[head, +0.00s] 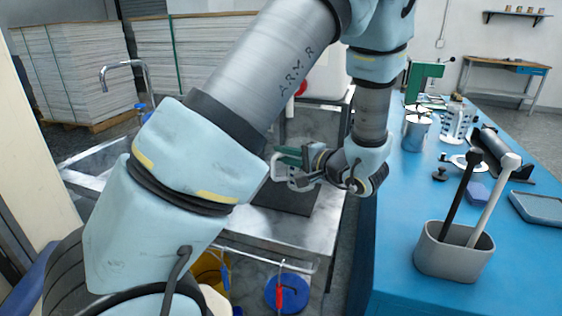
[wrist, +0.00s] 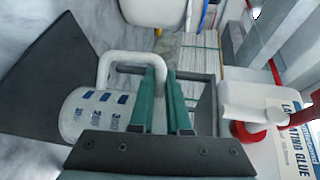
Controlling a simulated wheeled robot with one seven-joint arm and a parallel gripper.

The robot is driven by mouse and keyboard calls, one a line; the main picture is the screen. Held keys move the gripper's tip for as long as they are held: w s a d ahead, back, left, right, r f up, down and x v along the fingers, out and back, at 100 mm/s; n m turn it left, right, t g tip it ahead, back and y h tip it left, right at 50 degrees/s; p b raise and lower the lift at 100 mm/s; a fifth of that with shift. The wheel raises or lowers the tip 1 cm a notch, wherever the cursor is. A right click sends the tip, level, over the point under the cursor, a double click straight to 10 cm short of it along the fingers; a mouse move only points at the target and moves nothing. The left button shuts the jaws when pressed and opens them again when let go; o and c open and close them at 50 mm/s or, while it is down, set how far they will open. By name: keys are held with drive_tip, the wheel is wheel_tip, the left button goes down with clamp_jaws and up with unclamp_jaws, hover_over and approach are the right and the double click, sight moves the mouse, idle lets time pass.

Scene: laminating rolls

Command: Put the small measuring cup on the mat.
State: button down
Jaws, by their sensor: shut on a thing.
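The small measuring cup (wrist: 92,116) is white with blue markings and lies to the left of the green fingers in the wrist view. My gripper (wrist: 165,88) is shut on the cup's white handle. In the head view my gripper (head: 291,158) is over the steel sink table, with part of the cup (head: 278,172) showing beside the fingers. The dark mat (head: 284,201) lies on the table below the gripper, partly hidden by my arm. It also shows in the wrist view (wrist: 42,82), behind and left of the cup. I cannot tell the height of the cup above the mat.
A white container labelled laminating glue (wrist: 285,140) with a red cap stands to the right in the wrist view. A tap (head: 128,70) rises at the sink's left. The blue bench (head: 400,255) on the right holds a grey holder (head: 452,252) and other items.

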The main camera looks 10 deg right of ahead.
drive_tip(key=shift+w+a+f+p, duration=0.1)
drive_tip(key=shift+w+f+p, duration=0.1)
drive_tip(key=shift+f+p, duration=0.3)
drive_tip(key=shift+w+a+f+p, duration=0.1)
drive_tip(key=shift+w+f+p, duration=0.15)
drive_tip(key=shift+f, duration=0.4)
drive_tip(key=shift+s+f, duration=0.1)
drive_tip(key=shift+f, duration=0.75)
drive_tip(key=c, duration=0.9)
unclamp_jaws()
drive_tip(key=shift+r, duration=0.1)
drive_tip(key=shift+r, duration=0.15)
